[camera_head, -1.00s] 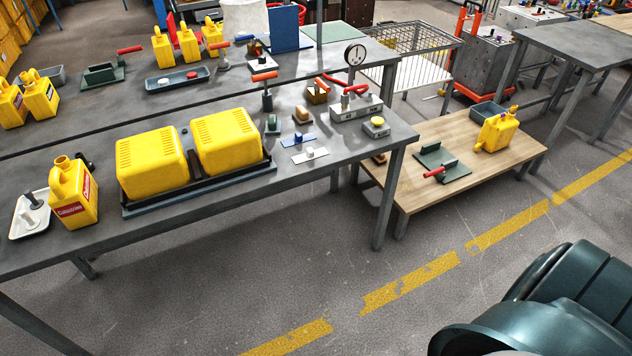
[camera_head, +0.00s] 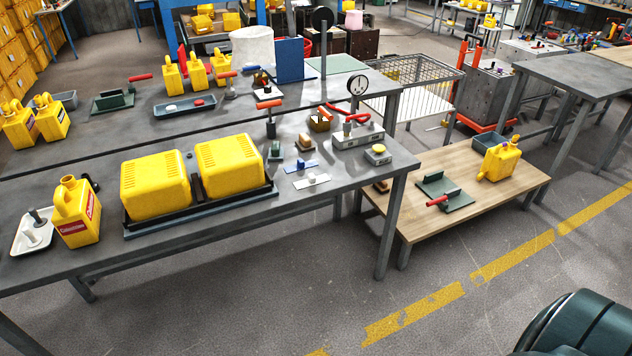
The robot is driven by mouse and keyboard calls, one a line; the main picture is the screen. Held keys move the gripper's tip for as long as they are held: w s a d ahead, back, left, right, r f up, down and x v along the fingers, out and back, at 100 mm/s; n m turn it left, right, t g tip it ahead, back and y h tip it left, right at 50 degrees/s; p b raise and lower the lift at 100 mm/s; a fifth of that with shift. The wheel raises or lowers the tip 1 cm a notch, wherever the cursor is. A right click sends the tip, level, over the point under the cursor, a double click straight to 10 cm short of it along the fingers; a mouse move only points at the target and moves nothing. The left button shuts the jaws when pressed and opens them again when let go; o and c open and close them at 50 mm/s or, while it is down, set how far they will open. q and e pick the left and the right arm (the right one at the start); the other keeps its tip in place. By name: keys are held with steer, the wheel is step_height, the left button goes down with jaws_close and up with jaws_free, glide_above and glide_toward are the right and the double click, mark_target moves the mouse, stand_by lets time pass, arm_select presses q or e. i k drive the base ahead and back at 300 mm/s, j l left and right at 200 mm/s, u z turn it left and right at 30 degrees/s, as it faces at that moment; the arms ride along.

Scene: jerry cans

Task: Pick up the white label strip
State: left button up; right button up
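The white label strip (camera_head: 319,181) lies flat on the grey workbench (camera_head: 340,200), near its front edge and right of the two large yellow boxes. A small light knob stands on its middle. A similar blue strip (camera_head: 288,169) with a light knob lies just behind it. Neither of my grippers is in view. A dark teal rounded body part of mine fills the bottom right corner.
Two yellow boxes (camera_head: 156,182) sit in a dark tray left of the strip. A grey block with a yellow button (camera_head: 376,154) and a gauge fixture (camera_head: 357,132) stand to its right. A low wooden table (camera_head: 420,222) adjoins the bench on the right. The floor in front is clear.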

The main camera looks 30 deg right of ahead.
mark_target(311, 180)
steer(key=z, duration=0.35)
steer(key=i+z, duration=0.15)
steer(key=z, duration=0.25)
steer(key=j+z, duration=0.1)
steer(key=z, duration=0.25)
steer(key=i+j+z, duration=0.55)
steer(key=j, duration=0.15)
steer(key=i+j+z, duration=0.25)
steer(key=j, duration=0.2)
steer(key=i+j, duration=0.1)
steer(key=j, duration=0.2)
steer(key=i+j, duration=0.1)
steer(key=j, duration=0.2)
steer(key=i+j, duration=0.15)
steer(key=j, duration=0.2)
steer(key=z, duration=0.05)
